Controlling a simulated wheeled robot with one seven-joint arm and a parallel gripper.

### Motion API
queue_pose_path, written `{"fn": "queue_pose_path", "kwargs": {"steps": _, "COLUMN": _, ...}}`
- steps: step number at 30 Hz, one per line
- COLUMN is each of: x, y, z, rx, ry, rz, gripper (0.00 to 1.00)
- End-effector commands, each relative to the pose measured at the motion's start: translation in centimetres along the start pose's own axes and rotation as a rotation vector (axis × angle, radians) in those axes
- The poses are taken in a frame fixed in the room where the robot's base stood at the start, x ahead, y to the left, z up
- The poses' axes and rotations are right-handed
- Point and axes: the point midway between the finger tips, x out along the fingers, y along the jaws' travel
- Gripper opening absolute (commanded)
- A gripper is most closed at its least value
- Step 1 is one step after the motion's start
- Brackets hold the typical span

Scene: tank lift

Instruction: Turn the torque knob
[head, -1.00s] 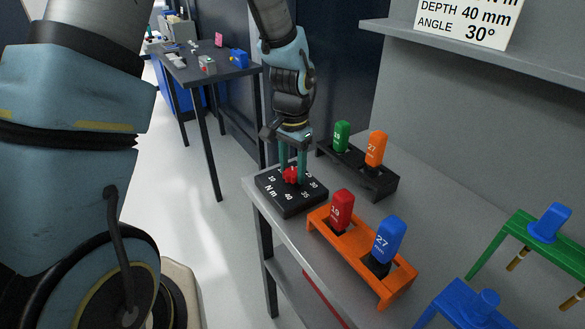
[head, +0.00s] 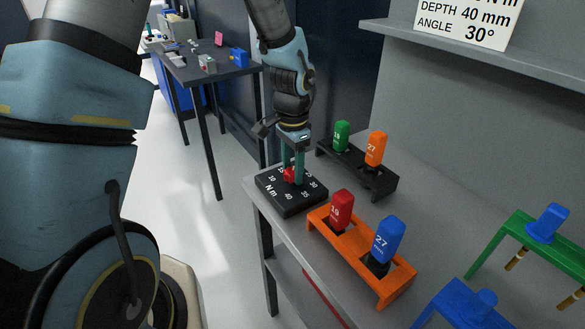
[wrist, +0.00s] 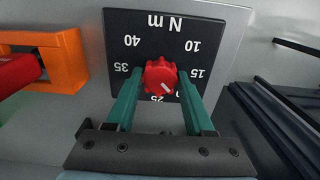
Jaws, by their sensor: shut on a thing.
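The red torque knob (wrist: 161,77) sits in the middle of a black dial box (wrist: 190,22) marked N m with numbers around it. In the wrist view its white pointer line is toward the lower right, near the 20 side beside the partly hidden 25. My gripper (wrist: 162,92) has its green fingers on both sides of the knob, shut on it. In the head view the dial box (head: 291,205) stands at the near left end of the grey bench, and my gripper (head: 292,178) reaches down onto the knob from above, hiding much of it.
An orange rack (head: 352,243) with red and blue sockets stands right beside the dial box. A black rack (head: 375,178) with green and orange ones is behind. Green (head: 512,232) and blue (head: 455,302) stands are at right. A sign (head: 470,20) reads 40 mm, 30°.

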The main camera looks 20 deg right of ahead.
Motion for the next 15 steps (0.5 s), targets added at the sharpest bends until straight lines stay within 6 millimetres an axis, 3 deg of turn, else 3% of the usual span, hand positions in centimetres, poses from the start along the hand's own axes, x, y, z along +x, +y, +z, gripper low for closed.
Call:
{"fn": "queue_pose_path", "kwargs": {"steps": 1, "x": -0.04, "y": -0.03, "z": -0.06, "rx": 0.0, "ry": 0.002, "rz": -0.001, "gripper": 0.0}}
{"fn": "queue_pose_path", "kwargs": {"steps": 2, "x": -0.04, "y": -0.02, "z": -0.06, "rx": 0.0, "ry": 0.002, "rz": -0.001, "gripper": 0.56}}
{"fn": "queue_pose_path", "kwargs": {"steps": 9, "x": -0.02, "y": -0.01, "z": -0.03, "rx": -0.001, "ry": 0.001, "rz": 0.0, "gripper": 0.83}}
{"fn": "queue_pose_path", "kwargs": {"steps": 15, "x": -0.01, "y": -0.01, "z": -0.01, "rx": -0.001, "ry": 0.0, "rz": 0.0, "gripper": 0.83}}
